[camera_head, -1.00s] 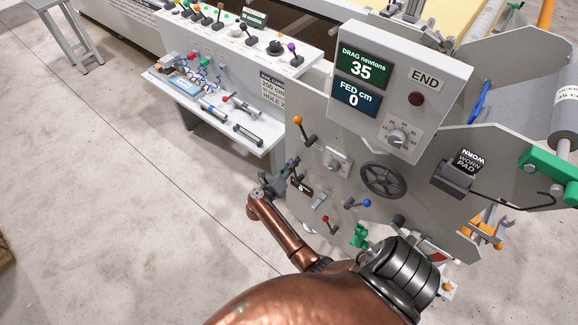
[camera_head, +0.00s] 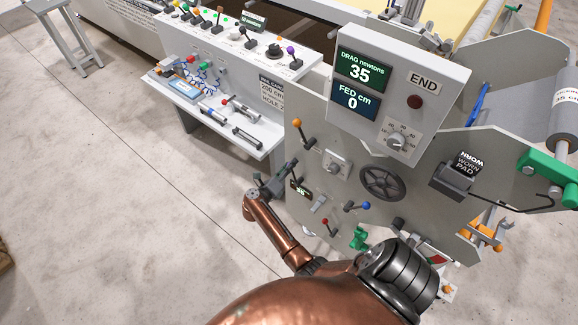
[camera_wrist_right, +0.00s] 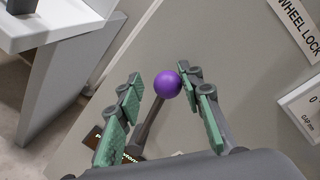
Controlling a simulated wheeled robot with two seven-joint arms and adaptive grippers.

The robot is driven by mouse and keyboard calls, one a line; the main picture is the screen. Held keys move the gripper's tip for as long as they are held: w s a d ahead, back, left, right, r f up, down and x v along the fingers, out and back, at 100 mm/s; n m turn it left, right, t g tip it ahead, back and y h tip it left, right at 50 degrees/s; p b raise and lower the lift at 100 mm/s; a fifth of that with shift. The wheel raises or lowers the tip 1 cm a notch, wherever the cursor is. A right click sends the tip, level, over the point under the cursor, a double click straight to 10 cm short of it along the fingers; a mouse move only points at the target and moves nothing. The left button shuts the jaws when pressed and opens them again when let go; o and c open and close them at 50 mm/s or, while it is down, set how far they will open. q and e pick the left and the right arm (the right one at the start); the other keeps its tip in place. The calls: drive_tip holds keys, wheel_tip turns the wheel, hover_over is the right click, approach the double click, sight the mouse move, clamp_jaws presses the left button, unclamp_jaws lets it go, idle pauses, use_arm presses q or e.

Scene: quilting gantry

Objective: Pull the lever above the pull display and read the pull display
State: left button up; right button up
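The lever with a purple ball knob (camera_wrist_right: 167,84) stands above the pull display, its grey stem leaning. My right gripper (camera_head: 287,172) is at the left edge of the grey machine panel. In the right wrist view, its green-padded fingers (camera_wrist_right: 160,104) are apart on either side of the lever, with gaps beside the knob. The pull display (camera_head: 301,191) is a small dark screen just below the gripper; its lit digits look like 35 but are tiny. In the wrist view the display (camera_wrist_right: 106,146) is partly hidden by a finger and its digits do not show. My left gripper is out of view.
A box above has a drag display (camera_head: 363,68) reading 35 and a fed display (camera_head: 355,99) reading 0. An orange-knobbed lever (camera_head: 303,133), handwheel (camera_head: 382,182), blue-knobbed lever (camera_head: 358,206) and red-knobbed lever (camera_head: 327,224) are nearby. A tool shelf (camera_head: 262,146) stands left.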

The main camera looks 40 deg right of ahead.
drive_tip(key=shift+o, duration=0.4)
drive_tip(key=shift+r, duration=0.1)
wheel_tip(320, 180, up, 10)
idle(0.3)
idle(0.4)
